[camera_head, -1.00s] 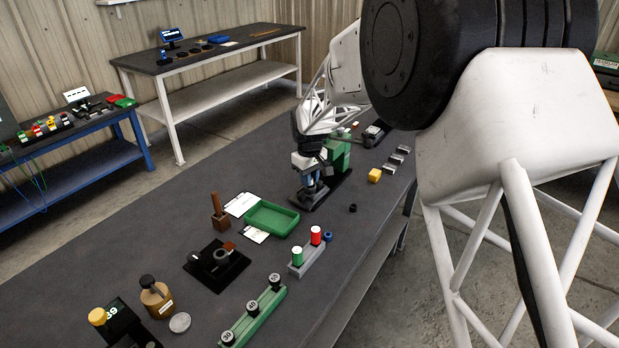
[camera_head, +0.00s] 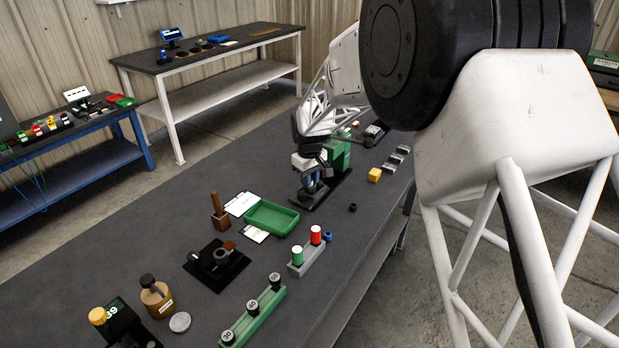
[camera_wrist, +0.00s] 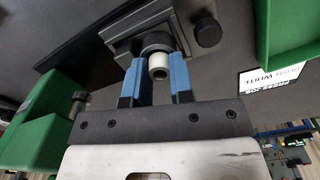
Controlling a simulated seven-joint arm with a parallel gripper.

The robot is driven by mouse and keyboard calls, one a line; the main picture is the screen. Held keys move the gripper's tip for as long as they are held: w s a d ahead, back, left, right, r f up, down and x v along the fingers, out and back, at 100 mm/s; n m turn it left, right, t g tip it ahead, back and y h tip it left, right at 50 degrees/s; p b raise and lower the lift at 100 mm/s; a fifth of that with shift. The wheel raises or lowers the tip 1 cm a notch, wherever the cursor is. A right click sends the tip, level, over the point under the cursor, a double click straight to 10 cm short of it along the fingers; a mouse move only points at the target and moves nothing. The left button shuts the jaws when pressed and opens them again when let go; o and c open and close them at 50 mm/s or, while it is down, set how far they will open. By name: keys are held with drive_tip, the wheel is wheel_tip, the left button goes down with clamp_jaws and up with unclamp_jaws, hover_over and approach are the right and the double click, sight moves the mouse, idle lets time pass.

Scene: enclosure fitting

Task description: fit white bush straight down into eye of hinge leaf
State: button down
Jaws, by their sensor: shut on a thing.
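My gripper (camera_wrist: 158,82) has blue fingers and is shut on the white bush (camera_wrist: 159,66), a small pale tube with its open end showing. Beyond the bush in the wrist view is the dark round eye of the hinge leaf (camera_wrist: 155,40), in a grey clamp-like holder (camera_wrist: 124,46). The bush lines up closely with the eye in this view; I cannot tell whether its far end is inside. In the head view my gripper (camera_head: 311,188) is low over the black base beside a green block (camera_head: 340,153); the bush and eye are too small or hidden there.
A dark knob (camera_wrist: 207,32) stands right of the holder. A green block (camera_wrist: 45,120) is close on the left and a green tray (camera_wrist: 285,30) at right, near a bush label (camera_wrist: 272,79). A yellow block (camera_head: 374,175) and small black ring (camera_head: 352,208) lie nearby.

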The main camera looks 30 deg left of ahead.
drive_tip(key=shift+r, duration=0.35)
idle(0.5)
drive_tip(key=c, duration=0.9)
unclamp_jaws()
drive_tip(key=shift+r, duration=3.9)
